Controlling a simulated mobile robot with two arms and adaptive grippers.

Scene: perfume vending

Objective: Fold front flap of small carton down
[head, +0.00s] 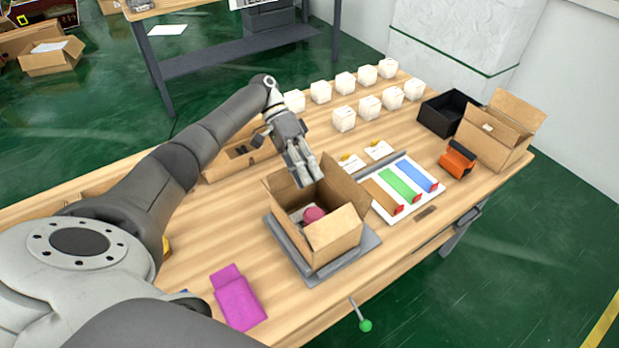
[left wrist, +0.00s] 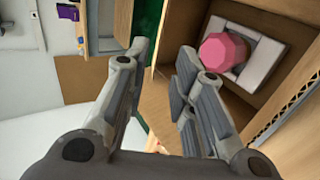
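The small open carton (head: 336,242) stands on a grey plate (head: 365,246) in the middle of the table. Its top is open and its flaps (head: 347,182) stand up around the opening. Inside, a pink cap (head: 314,214) sits in a white insert; both also show in the left wrist view, where the pink cap (left wrist: 222,52) is right of my fingers. My left gripper (head: 306,182) is over the carton's far left rim, fingers pointing down. In the wrist view the fingers (left wrist: 163,58) are apart, with brown cardboard visible between them. Contact cannot be told. My right gripper is not in view.
Right of the carton lies a white tray (head: 412,208) with brown, green and blue strips. Several white boxes (head: 345,120) stand behind. A black bin (head: 440,114), orange tool (head: 457,161) and larger carton (head: 497,130) are far right. A magenta pouch (head: 238,300) lies front left.

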